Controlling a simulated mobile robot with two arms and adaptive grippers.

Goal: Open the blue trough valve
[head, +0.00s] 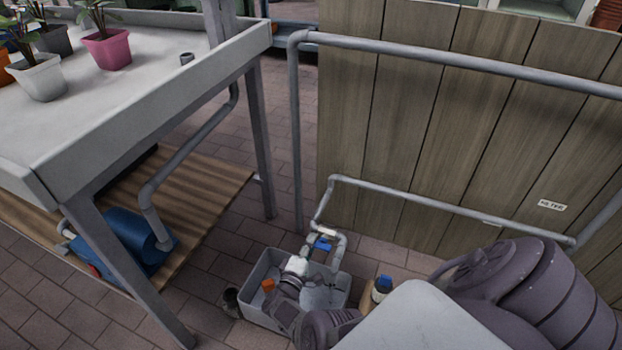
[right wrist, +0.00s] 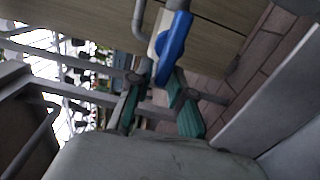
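The blue valve handle (head: 322,244) sits on the grey pipe above the grey trough (head: 338,290) in the head view. In the right wrist view the blue handle (right wrist: 173,48) is large, on a pale valve body at the top middle. My right gripper (head: 312,264) reaches over the trough, just below the handle. In the right wrist view its two green-padded fingers (right wrist: 162,85) are spread, with the near end of the handle close to or between the tips. I cannot tell whether they touch it. My left gripper is not in view.
A wooden panel fence (head: 450,130) with pipes stands behind the trough. A potting table (head: 120,100) with plants is at left, over a blue tank (head: 130,240). An orange part (head: 268,285) shows at the trough, and a blue-capped bottle (head: 382,288) stands right.

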